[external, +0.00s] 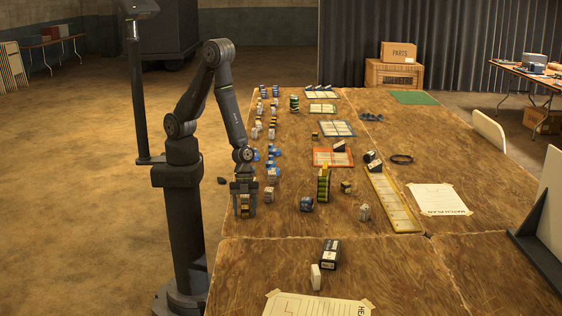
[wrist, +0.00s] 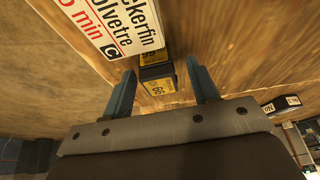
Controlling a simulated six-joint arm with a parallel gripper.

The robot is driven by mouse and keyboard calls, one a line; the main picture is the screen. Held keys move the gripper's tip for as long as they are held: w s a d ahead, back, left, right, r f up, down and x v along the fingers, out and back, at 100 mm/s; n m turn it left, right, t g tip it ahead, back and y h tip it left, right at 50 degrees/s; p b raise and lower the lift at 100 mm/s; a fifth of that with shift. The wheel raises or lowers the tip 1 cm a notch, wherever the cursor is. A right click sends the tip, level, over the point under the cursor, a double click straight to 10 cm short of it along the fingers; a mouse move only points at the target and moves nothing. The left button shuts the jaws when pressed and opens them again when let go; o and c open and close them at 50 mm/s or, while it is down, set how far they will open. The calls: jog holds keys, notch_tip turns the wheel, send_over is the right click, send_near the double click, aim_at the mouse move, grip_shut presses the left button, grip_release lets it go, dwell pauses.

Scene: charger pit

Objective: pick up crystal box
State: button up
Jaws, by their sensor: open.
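My gripper (external: 244,208) is low over the near left edge of the table, pointing down, with its jaws open. In the wrist view its two fingers (wrist: 163,88) stand apart. A small black and yellow box (wrist: 157,80) shows between them, with a gap on each side. A similar box is partly visible just behind it. A white box with black and red print (wrist: 112,25) lies beyond the left finger, cut off by the frame. No label reading "crystal" is legible, so I cannot tell which box is the crystal box.
Several small boxes stand in rows along the left side, beyond my gripper. A tall yellow and green stack (external: 323,185) and a dark blue round item (external: 306,204) are to the right. A long yellow tray (external: 392,200) lies farther right. Bare wood separates them.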

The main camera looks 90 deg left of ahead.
jog(key=c, duration=1)
jog(key=shift+c, duration=0.2)
jog(key=shift+r, duration=0.15)
